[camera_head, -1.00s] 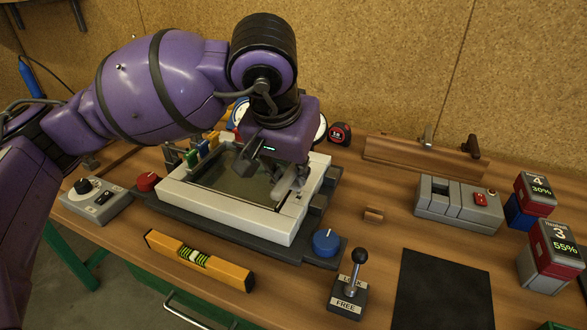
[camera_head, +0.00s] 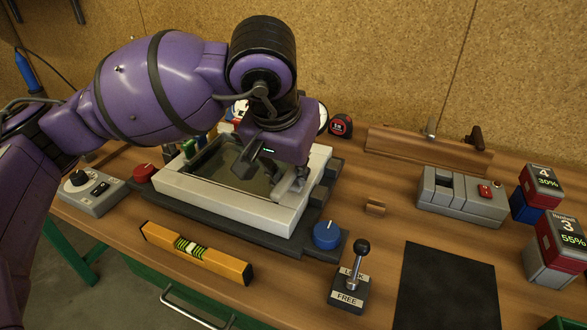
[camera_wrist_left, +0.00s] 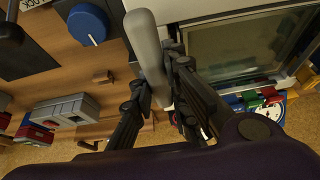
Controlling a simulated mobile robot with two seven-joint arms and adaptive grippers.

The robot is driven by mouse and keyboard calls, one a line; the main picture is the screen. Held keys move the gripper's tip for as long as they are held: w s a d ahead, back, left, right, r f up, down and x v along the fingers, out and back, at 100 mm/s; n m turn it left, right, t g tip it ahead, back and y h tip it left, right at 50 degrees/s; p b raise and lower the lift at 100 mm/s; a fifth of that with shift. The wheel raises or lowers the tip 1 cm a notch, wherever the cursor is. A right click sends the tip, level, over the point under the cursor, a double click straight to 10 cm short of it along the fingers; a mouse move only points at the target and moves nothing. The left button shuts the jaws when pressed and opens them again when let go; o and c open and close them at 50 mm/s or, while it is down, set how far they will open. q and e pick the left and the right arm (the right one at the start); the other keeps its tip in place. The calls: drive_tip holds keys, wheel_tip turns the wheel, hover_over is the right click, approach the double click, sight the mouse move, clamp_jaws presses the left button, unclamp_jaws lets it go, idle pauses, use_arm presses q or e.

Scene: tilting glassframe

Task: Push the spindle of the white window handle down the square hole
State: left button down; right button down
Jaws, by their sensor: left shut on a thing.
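The white window handle (camera_head: 291,187) is at the right side of the pale window frame (camera_head: 222,205). In the left wrist view the handle (camera_wrist_left: 149,48) is a long, rounded, light bar. My left gripper (camera_wrist_left: 160,88) is shut on it, with dark fingers on either side. In the head view my purple wrist hangs over the frame's right side and partly covers the handle. The spindle and the square hole are hidden, so I cannot tell how they sit to each other. My right gripper is not in view.
The frame rests on a dark base with a blue knob (camera_head: 327,235) and a red knob (camera_head: 144,173). A yellow level (camera_head: 195,252) and a LOCK/FREE lever (camera_head: 353,280) stand in front. A black mat (camera_head: 445,290) and a grey box (camera_head: 460,198) are to the right.

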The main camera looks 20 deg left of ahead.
use_arm(q)
drive_tip(key=shift+f, duration=0.35)
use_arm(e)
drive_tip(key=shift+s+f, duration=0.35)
use_arm(q)
drive_tip(key=shift+f+b, duration=0.4)
drive_tip(key=shift+b, duration=0.15)
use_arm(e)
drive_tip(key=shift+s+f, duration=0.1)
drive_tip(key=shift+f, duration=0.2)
use_arm(q)
drive_tip(key=c, duration=2.2)
unclamp_jaws()
drive_tip(key=o, duration=0.6)
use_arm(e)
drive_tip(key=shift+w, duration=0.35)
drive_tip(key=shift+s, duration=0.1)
use_arm(q)
drive_tip(key=shift+r, duration=0.1)
drive_tip(key=v, duration=1.2)
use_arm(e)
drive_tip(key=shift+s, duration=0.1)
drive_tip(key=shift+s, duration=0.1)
